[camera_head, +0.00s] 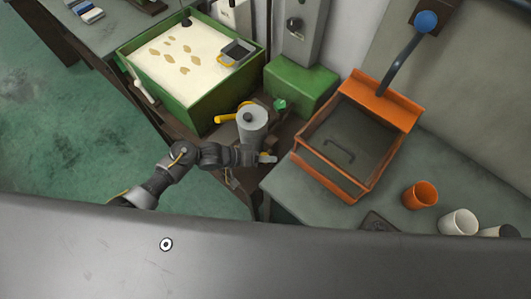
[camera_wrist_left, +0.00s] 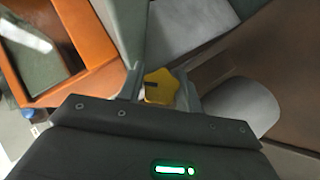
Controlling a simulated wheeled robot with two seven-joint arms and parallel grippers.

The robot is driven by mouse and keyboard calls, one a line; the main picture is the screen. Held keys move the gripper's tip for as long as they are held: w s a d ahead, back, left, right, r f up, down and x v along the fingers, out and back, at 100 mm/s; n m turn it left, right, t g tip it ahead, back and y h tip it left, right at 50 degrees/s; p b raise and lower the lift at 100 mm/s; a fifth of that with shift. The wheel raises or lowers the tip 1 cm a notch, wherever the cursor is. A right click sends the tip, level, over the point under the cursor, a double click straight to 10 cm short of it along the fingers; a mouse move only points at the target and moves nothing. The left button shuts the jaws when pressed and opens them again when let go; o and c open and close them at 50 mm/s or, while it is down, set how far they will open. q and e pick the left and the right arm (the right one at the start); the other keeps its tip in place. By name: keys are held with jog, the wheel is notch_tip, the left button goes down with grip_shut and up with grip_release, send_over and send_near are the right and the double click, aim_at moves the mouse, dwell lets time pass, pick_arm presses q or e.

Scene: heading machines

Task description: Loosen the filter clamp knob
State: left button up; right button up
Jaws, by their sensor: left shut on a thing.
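The filter clamp knob is a yellow, lobed knob (camera_wrist_left: 160,87) in the left wrist view. It sits between the fingers of my left gripper (camera_wrist_left: 165,92), which is shut on it. In the head view my left gripper (camera_head: 262,158) is beside the grey filter canister (camera_head: 252,122), on its lower right. Only a small bit of yellow shows there, and the arm hides most of the knob. My right gripper is in neither view.
A green tank (camera_head: 190,115) of pale liquid with floating brown pieces stands behind the canister. A green box (camera_head: 300,88) is at its upper right. An orange-framed tray (camera_head: 345,180) is on the right bench, with an orange cup (camera_head: 420,195) and a white cup (camera_head: 458,223).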

pick_arm(q)
jog(key=shift+m+y+p, duration=0.5)
jog(key=shift+y+p, duration=0.2)
jog(key=shift+p, duration=0.05)
jog(key=o, duration=1)
